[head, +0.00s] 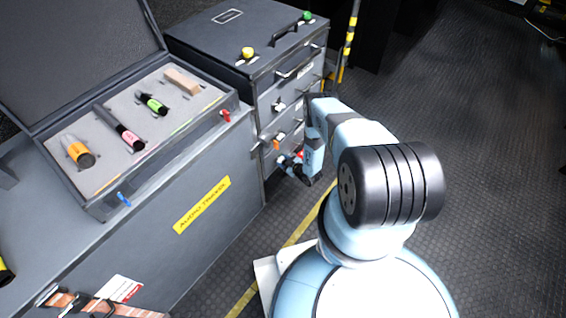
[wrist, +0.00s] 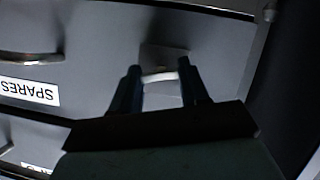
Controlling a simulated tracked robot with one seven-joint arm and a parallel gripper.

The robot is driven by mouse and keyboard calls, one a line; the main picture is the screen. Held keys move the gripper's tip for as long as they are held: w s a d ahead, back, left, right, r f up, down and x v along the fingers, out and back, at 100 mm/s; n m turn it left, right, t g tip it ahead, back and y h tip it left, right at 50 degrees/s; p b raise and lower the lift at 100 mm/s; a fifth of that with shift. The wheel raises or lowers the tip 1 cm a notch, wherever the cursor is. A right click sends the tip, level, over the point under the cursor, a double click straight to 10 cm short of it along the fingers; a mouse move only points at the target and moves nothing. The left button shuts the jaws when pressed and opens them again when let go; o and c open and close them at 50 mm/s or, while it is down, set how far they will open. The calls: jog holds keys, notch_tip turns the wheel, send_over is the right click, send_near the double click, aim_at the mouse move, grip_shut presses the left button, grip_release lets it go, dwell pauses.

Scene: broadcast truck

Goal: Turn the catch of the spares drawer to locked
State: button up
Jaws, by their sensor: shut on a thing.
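The spares drawer (wrist: 95,85) fills most of the wrist view, its SPARES label (wrist: 30,91) upside down, with a bar handle (wrist: 30,57) above the label. The catch (wrist: 160,77) shows as a pale bar between my fingertips, in front of a grey plate (wrist: 165,54). My gripper (wrist: 159,67) is shut on the catch, one dark finger on each side. The bar lies roughly crosswise between the fingers. In the head view my gripper (head: 290,160) is low at the drawer cabinet's front, and my arm partly covers that area. I cannot tell the catch's locked mark.
The drawer cabinet (head: 240,30) has other catches, a pale one (head: 279,106) and an orange one (head: 277,144). An open case (head: 150,125) with foam and several items stands on the counter at left. Open floor (head: 470,150) lies to the right.

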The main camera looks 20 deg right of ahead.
jog(key=shift+s+f+m+g+y, duration=0.1)
jog(key=shift+m+g+y, duration=0.5)
jog(key=shift+m, duration=0.5)
jog(key=o, duration=1.1)
jog(key=shift+c, duration=0.2)
jog(key=shift+d, duration=0.1)
jog(key=v, duration=1.3)
jog(key=shift+s+d, duration=0.2)
